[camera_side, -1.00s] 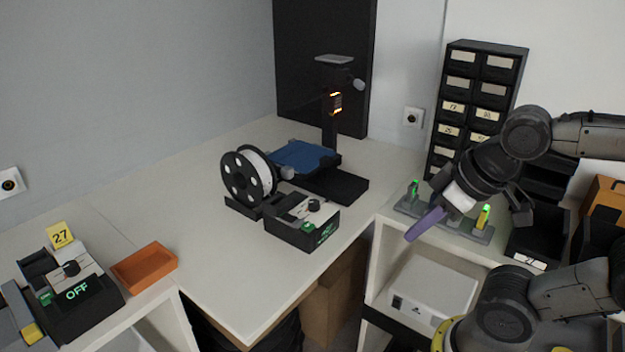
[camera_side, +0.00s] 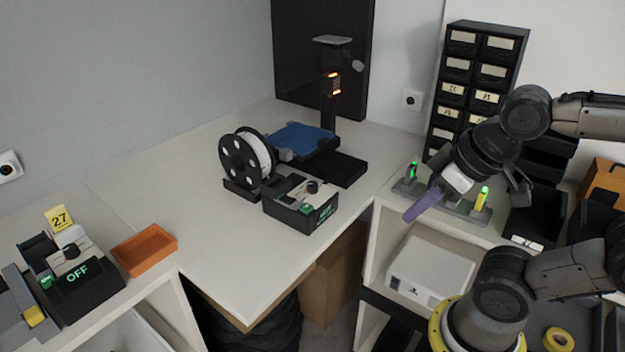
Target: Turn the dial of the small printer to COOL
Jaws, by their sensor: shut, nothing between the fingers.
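A blue-bed printer (camera_side: 303,141) stands at the back of the white table, with a black column carrying small orange lights (camera_side: 334,84). In front of it is a black and grey control box (camera_side: 287,212) with a dark dial (camera_side: 312,187) on top and a green display (camera_side: 324,212), too small to read. Another dark box (camera_side: 86,296) at the far left has a dial (camera_side: 71,251) and a green display reading OFF (camera_side: 77,272). My gripper (camera_side: 410,216) has purple fingers, shut and empty, pointing down-left to the right of the middle box, apart from it.
A white filament spool (camera_side: 246,161) stands beside the middle box. An orange tray (camera_side: 145,249) lies right of the left box. A grey stand (camera_side: 463,212) with green and yellow tools is behind my gripper. The table's front middle is clear.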

